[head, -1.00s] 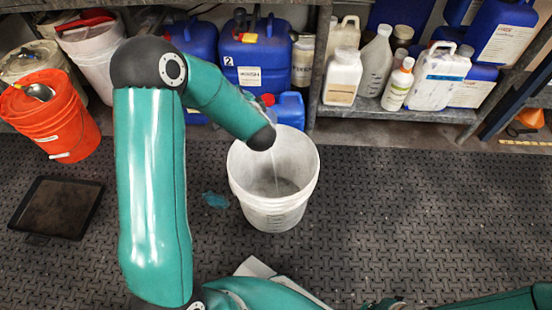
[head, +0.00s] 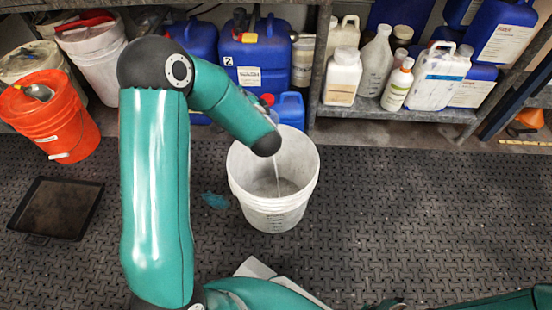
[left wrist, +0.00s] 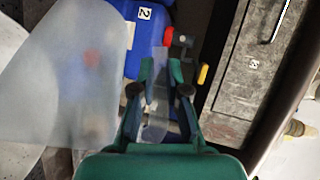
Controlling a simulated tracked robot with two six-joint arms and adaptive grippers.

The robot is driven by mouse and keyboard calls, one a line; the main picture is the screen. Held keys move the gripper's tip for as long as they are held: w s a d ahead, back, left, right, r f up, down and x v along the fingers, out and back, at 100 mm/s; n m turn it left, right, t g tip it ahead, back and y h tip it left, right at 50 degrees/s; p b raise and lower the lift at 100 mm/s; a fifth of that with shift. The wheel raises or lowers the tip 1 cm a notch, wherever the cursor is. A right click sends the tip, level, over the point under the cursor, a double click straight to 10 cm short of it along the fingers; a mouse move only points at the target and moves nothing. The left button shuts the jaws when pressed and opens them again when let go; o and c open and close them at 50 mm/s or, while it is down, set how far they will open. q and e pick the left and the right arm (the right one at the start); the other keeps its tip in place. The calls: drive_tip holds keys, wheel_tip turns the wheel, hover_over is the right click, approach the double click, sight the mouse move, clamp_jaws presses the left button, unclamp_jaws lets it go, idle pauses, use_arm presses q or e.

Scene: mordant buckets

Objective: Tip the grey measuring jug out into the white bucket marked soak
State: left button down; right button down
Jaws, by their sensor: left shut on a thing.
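The white bucket (head: 250,203) stands upright on the dark mat in the middle of the head view, with faint marks on its front too small to read. A thin pale stream (head: 277,178) falls into it from beside the end of my left arm. That arm hides my left gripper and the jug in the head view. In the left wrist view my left gripper (left wrist: 160,98) is shut on the handle of the translucent grey measuring jug (left wrist: 60,85), whose body fills the left side. A teal and dark part of my right arm, perhaps its gripper (head: 386,303), is cut by the bottom edge.
An orange bucket (head: 55,122) and a black tray (head: 58,208) lie to the left. Blue canisters (head: 255,62) stand behind the white bucket. A low shelf (head: 400,112) holds several bottles at back right. The mat right of the bucket is clear.

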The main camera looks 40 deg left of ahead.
use_arm(q)
drive_tip(key=shift+s+d+r+y, duration=0.1)
drive_tip(key=shift+d+r+y, duration=0.1)
drive_tip(key=shift+d, duration=0.2)
drive_tip(key=shift+s+d+r+y, duration=0.1)
drive_tip(key=shift+d+y, duration=0.1)
drive_tip(key=shift+d, duration=0.15)
